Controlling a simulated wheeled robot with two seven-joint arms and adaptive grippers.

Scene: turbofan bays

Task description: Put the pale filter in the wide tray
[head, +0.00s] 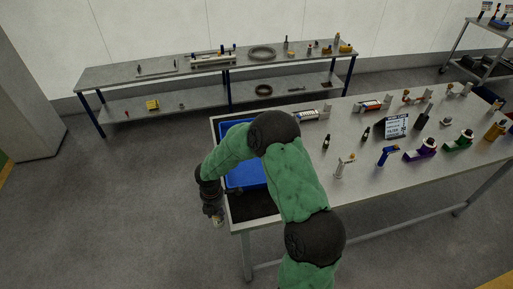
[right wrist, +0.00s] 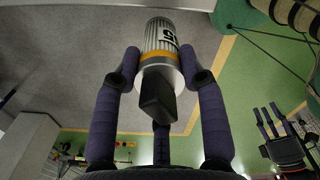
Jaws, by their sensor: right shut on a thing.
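The pale filter (right wrist: 160,42), a ribbed whitish cylinder with an orange band and dark marking, is in my right gripper (right wrist: 158,72). Two fingers flank it and a dark block covers part of its near end. In the head view my right gripper (head: 212,207) hangs off the left edge of the table, with a small part of the filter (head: 218,219) showing below it. A blue tray (head: 244,176), seemingly the wide tray, lies on the table's left end, to the gripper's right and partly hidden by my arm. My left gripper (right wrist: 278,135) shows empty, with fingers spread, in the wrist view.
A black pad or bin (head: 252,206) lies at the table's near left corner, beside the blue tray. Bottles, clamps, a label card (head: 396,126) and other parts cover the table's right side. A long shelf (head: 220,72) stands behind. Floor to the left is clear.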

